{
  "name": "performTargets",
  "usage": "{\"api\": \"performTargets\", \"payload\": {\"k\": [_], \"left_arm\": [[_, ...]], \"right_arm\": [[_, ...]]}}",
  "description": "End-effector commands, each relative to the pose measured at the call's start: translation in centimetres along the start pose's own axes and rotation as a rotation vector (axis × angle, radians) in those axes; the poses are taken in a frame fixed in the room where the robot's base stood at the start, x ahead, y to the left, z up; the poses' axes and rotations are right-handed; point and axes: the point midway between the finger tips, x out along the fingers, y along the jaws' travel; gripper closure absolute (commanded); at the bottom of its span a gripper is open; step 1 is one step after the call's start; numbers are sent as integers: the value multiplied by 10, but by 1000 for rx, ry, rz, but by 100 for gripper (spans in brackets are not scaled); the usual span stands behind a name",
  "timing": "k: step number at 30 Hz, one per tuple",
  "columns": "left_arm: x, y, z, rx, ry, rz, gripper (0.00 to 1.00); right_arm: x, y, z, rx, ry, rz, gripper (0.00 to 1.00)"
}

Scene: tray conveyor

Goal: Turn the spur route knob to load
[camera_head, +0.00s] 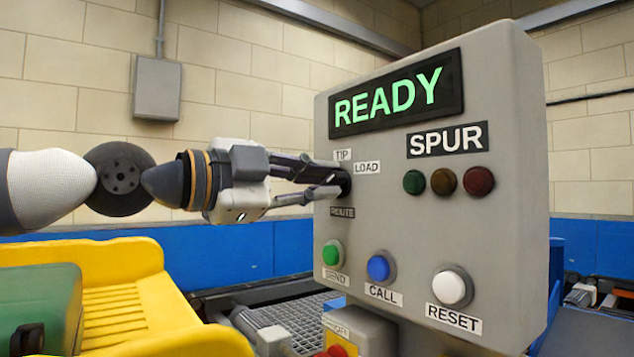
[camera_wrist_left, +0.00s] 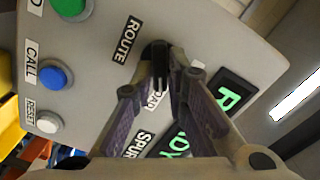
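The black route knob (camera_head: 345,182) is on the left part of the grey control panel (camera_head: 385,225), above the ROUTE label (camera_head: 342,212). The TIP label (camera_head: 342,155) is above the knob and the LOAD label (camera_head: 367,168) is to its upper right. My left gripper (camera_head: 335,182) reaches in from the left with its fingertips closed around the knob. In the left wrist view the dark knob (camera_wrist_left: 157,52) sits between the fingertips, and the fingers partly cover the LOAD label. The fingers hide which label the knob points at. My right gripper is not in view.
The panel display (camera_head: 395,94) reads READY. Green SEND (camera_head: 333,253), blue CALL (camera_head: 379,268) and white RESET (camera_head: 452,287) buttons are below the knob. Three SPUR lamps (camera_head: 444,181) look unlit. A yellow tray (camera_head: 125,290) with a green case (camera_head: 40,305) stands at lower left.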

Motion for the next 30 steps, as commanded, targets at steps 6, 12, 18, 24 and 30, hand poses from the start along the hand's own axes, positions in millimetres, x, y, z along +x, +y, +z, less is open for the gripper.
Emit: {"api": "performTargets", "payload": {"k": [6,12,18,24,30], "left_arm": [[0,0,0,-1,0,0,68],[-7,0,0,-2,0,-1,68],[-57,-1,0,-4,0,-4,68],[-104,-1,0,-3,1,-4,68],[-120,0,0,-2,0,0,68]], "right_arm": [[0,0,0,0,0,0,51],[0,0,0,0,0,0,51],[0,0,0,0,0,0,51],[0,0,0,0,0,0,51],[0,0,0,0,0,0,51]]}}
